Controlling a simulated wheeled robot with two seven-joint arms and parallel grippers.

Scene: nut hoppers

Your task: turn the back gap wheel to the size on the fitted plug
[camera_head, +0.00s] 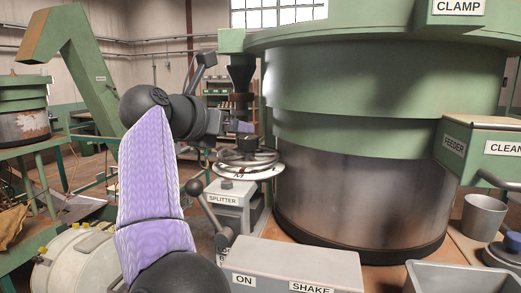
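A dark spoked wheel (248,157) lies flat over a pale round dial (237,175) with a letter M on its front edge. The wheel sits above a grey box labelled SPLITTER (226,198). My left arm, purple-sleeved, comes up from the bottom left, and its dark gripper (238,127) is at the wheel's far upper side. The fingers are small and partly hidden, so I cannot tell whether they touch the wheel or are open. I cannot make out a fitted plug or a size on it. My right gripper is out of view.
A big green and bare-metal hopper (360,120) fills the right. A grey box labelled ON and SHAKE (285,268) stands in front. A black-knobbed lever (208,208) rises beside the splitter box. A grey cup (484,216) and tray (460,278) are at the right.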

